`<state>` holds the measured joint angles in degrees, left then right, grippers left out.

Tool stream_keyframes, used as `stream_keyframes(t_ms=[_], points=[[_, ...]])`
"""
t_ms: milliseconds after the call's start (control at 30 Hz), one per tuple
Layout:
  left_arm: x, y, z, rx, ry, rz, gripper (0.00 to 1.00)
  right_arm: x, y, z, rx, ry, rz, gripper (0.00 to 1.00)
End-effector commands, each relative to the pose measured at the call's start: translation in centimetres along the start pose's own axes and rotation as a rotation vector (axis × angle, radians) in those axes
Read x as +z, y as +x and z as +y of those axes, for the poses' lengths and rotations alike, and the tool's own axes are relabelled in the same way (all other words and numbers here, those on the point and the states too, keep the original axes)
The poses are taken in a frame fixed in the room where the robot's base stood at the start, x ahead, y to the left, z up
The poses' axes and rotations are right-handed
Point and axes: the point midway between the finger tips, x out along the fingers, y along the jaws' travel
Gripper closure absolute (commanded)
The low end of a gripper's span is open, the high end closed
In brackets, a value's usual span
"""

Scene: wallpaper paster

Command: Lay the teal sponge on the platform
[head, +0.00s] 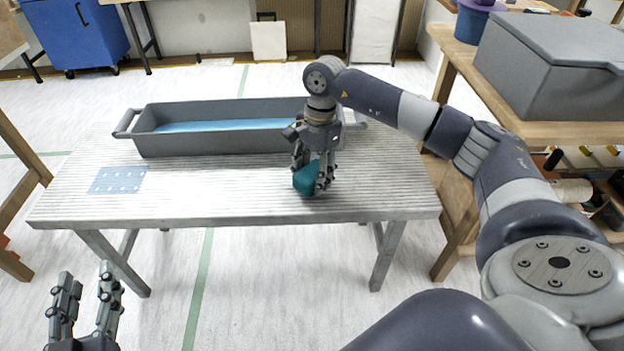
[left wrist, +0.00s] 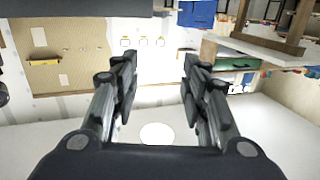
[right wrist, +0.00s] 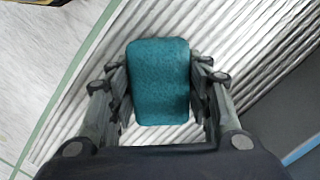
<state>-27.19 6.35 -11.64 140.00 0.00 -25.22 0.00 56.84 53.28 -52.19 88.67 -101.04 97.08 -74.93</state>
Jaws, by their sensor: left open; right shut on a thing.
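The teal sponge (head: 305,180) is at the front right part of the ribbed platform (head: 240,195). My right gripper (head: 318,178) points down over it and is shut on it. In the right wrist view the sponge (right wrist: 158,82) sits between the two fingers (right wrist: 158,88), with the ribbed surface close behind it. I cannot tell whether the sponge touches the platform. My left gripper (head: 88,290) is open and empty at the lower left, away from the platform. It also shows open in the left wrist view (left wrist: 157,85).
A long grey trough (head: 170,145) with blue inside stands along the platform's back. A flat light-blue sheet with white dots (head: 118,180) lies at the left end. A side table (head: 550,130) with a grey lidded box (head: 550,75) stands at the right. The platform's middle front is clear.

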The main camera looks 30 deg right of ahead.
Motion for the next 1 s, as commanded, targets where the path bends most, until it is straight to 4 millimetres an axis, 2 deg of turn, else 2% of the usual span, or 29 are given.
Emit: stream_keyframes(t_ms=[33,200,667,700,767,1000], points=[[-0.5,0.1,0.1,0.002,-0.001,0.036,0.59,-0.1,0.6,0.0,0.0,0.0,-0.001,0.79],[-1.9,0.1,0.2,0.006,-0.002,0.098,0.59,-0.2,1.2,0.0,-0.001,0.0,-0.001,0.79],[-2.6,0.1,0.3,0.007,-0.002,0.131,0.59,-0.2,1.4,0.0,-0.001,0.0,0.0,0.79],[-2.7,0.1,0.3,0.007,-0.002,0.136,0.59,-0.2,1.4,0.0,-0.001,0.0,0.0,0.5],[-2.7,0.1,0.3,0.007,-0.002,0.136,0.59,-0.2,1.4,0.0,-0.001,0.0,0.0,0.36],[-2.7,0.1,0.3,0.007,-0.002,0.134,0.59,-0.2,1.4,0.0,-0.001,0.0,0.0,0.34]])
